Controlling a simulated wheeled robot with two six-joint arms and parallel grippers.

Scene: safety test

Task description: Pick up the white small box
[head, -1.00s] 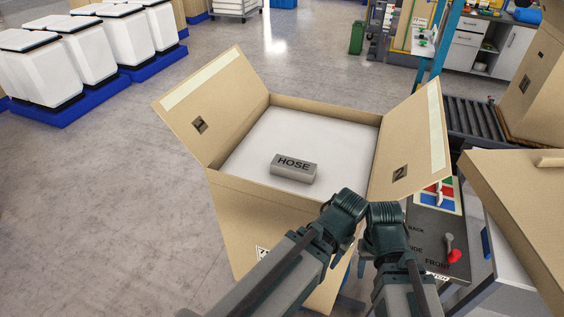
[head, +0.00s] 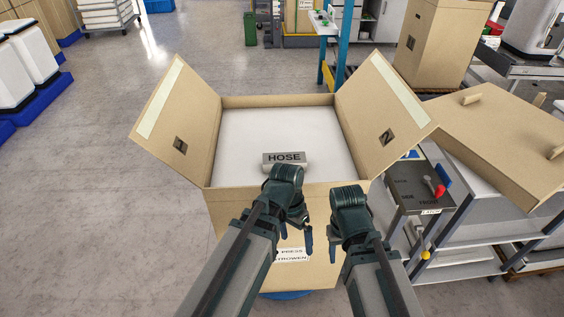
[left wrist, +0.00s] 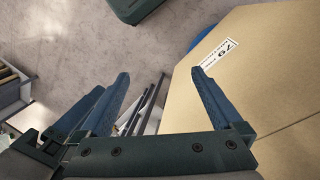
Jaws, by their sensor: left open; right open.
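A small pale grey box marked HOSE (head: 284,158) lies on the white inner surface of the open carton (head: 228,199), near its front side. It is the only small box I can make out there, and it looks more grey than white. My left wrist overlaps its lower edge in the head view. My left gripper (head: 295,238) points down, open and empty, in front of the carton's front wall. In the left wrist view, its open fingers (left wrist: 160,73) have the carton's labelled side (left wrist: 260,70) to their right. My right gripper (head: 358,243) is open and empty, right of the left one.
The carton's flaps marked 1 (head: 178,110) and 2 (head: 385,105) stand out to the sides. A workbench with a dark control panel (head: 412,190) and another carton (head: 500,140) are at the right.

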